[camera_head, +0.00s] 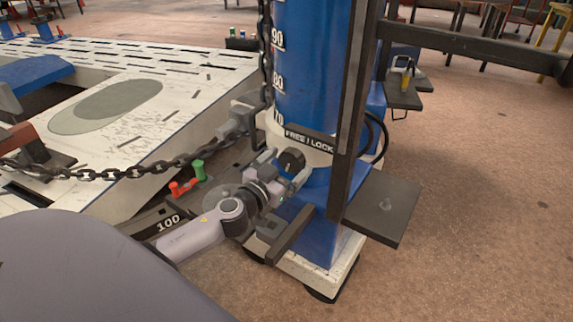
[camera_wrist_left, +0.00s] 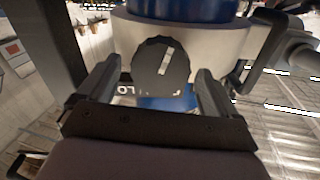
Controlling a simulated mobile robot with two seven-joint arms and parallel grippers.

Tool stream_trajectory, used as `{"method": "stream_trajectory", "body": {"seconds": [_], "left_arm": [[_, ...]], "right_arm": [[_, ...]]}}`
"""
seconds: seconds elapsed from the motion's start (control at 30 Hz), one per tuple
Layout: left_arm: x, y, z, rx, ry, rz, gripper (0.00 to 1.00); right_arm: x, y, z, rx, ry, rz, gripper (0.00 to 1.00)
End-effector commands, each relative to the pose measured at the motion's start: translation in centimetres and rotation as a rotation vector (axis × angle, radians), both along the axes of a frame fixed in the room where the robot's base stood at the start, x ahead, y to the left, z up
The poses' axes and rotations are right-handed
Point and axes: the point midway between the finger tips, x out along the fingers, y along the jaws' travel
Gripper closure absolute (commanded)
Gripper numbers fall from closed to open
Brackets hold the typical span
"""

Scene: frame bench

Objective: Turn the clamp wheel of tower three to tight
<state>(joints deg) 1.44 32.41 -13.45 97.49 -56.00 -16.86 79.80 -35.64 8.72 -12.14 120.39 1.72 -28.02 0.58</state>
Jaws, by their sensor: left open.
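The blue tower (camera_head: 312,60) has a white collar with a FREE / LOCK label (camera_head: 310,139). A black ribbed clamp wheel (camera_head: 291,160) sits on the collar just below the label. In the left wrist view the wheel (camera_wrist_left: 162,66) shows a pale pointer line, slightly tilted. My left gripper (camera_head: 281,171) is open in front of the wheel, with one finger on each side of it. The wrist view shows gaps between the fingers and the wheel. The label is mostly hidden there. No tower number is readable. My right gripper is not in view.
A chain (camera_head: 130,171) hangs across the left and up beside the tower. A dark upright post (camera_head: 353,110) and a dark plate (camera_head: 384,206) stand close on the right. A white slotted bench (camera_head: 190,95) lies to the left. Open floor (camera_head: 480,180) is at right.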

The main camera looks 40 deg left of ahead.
Motion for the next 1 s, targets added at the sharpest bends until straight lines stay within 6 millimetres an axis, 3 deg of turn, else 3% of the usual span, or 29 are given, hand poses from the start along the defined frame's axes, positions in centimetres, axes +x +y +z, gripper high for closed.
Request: {"method": "stream_trajectory", "body": {"seconds": [0.27,0.4,0.43,0.77,1.0], "left_arm": [[0.07,0.01,0.02,0.000,0.000,0.000,0.10],[0.06,0.01,0.02,0.000,0.000,0.000,0.56],[0.06,0.01,0.02,0.000,0.000,0.000,0.64],[0.05,-0.01,0.02,0.032,0.000,0.001,0.63],[0.04,-0.06,0.02,0.159,0.003,0.001,0.63]], "right_arm": [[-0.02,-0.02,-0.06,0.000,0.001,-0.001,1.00],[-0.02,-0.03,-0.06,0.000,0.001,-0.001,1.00],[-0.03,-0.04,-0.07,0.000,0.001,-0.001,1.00],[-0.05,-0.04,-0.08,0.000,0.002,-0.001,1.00],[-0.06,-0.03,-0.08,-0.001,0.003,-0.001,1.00]]}}
